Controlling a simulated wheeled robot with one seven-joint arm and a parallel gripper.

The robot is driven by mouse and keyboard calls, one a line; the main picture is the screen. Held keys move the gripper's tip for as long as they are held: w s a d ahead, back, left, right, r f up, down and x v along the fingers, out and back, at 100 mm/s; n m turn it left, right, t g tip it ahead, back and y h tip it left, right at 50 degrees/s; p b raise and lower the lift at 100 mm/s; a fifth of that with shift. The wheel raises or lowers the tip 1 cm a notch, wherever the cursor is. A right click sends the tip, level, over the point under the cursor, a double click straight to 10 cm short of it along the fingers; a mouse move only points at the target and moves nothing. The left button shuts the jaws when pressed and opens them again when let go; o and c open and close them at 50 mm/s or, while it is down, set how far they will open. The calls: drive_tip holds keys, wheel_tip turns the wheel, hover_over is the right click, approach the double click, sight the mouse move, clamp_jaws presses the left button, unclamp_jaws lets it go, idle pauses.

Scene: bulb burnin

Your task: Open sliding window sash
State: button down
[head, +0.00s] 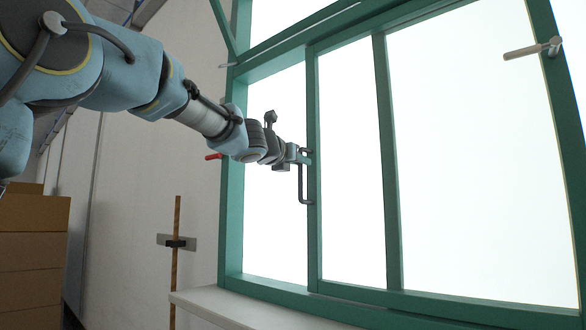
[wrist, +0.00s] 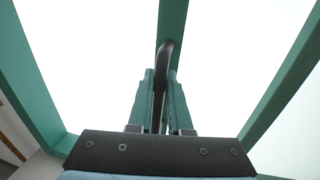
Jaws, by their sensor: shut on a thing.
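The sliding window sash (head: 313,225) is a green frame with bright white panes, standing in a larger green window frame (head: 232,190). A dark bow handle (head: 302,188) is on the sash's left upright. My gripper (head: 300,154) is at the upper part of this handle, reaching in from the left. In the wrist view, my gripper (wrist: 160,100) has its two fingers on either side of the dark handle (wrist: 165,55), shut on it. A bright strip lies between the sash's left upright and the outer frame; I cannot tell whether it is glass or open.
A pale sill (head: 235,308) runs below the window. A lever handle (head: 530,50) sits at the upper right of the frame. A red-tipped part (head: 213,156) shows at the left jamb. A wooden stick (head: 177,275) and stacked brown boxes (head: 32,250) are at the left.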

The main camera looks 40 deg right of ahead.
drive_tip(key=shift+s, duration=0.2)
drive_tip(key=c, duration=0.8)
unclamp_jaws()
drive_tip(key=shift+c, duration=0.2)
drive_tip(key=b+v, duration=0.1)
drive_tip(key=v, duration=0.9)
drive_tip(key=shift+a, duration=0.35)
drive_tip(key=shift+s, duration=0.1)
